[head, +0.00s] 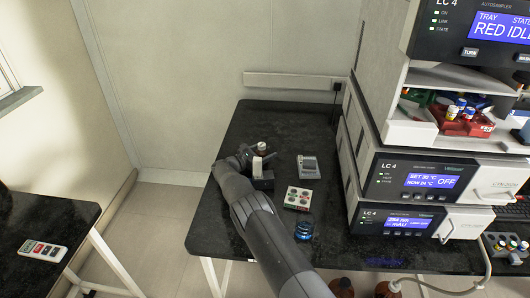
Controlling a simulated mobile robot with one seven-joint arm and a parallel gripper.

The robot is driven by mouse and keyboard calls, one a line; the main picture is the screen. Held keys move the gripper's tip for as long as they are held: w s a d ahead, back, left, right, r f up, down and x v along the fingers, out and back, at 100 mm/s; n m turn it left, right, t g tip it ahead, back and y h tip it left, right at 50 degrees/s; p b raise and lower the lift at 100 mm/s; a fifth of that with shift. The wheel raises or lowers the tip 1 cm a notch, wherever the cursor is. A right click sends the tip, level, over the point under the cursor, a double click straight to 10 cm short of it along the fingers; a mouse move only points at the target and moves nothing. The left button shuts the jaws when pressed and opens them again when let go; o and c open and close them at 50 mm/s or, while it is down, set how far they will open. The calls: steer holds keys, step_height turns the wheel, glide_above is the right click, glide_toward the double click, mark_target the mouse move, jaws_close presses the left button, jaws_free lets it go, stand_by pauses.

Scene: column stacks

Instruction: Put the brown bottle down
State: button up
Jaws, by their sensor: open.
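My gripper (251,159) is over the left part of the black bench (270,122), at the end of my grey arm, and its jaws are open. A small bottle with a pale cap (262,146) stands upright on the bench just beyond the gripper. Its body is mostly hidden by the gripper, so I cannot tell its colour or whether a finger touches it. Brown bottles also show below the bench front, one at the left (341,288) and one at the right (386,290), both cut off by the frame.
A grey device (308,167), a button box (298,198) and a blue round item (303,230) lie right of my arm. The LC instrument stack (415,180) fills the bench's right side, with a red vial tray (466,124). The bench behind the gripper is clear.

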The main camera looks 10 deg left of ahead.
steer(key=shift+r, duration=0.15)
steer(key=v, duration=1.2)
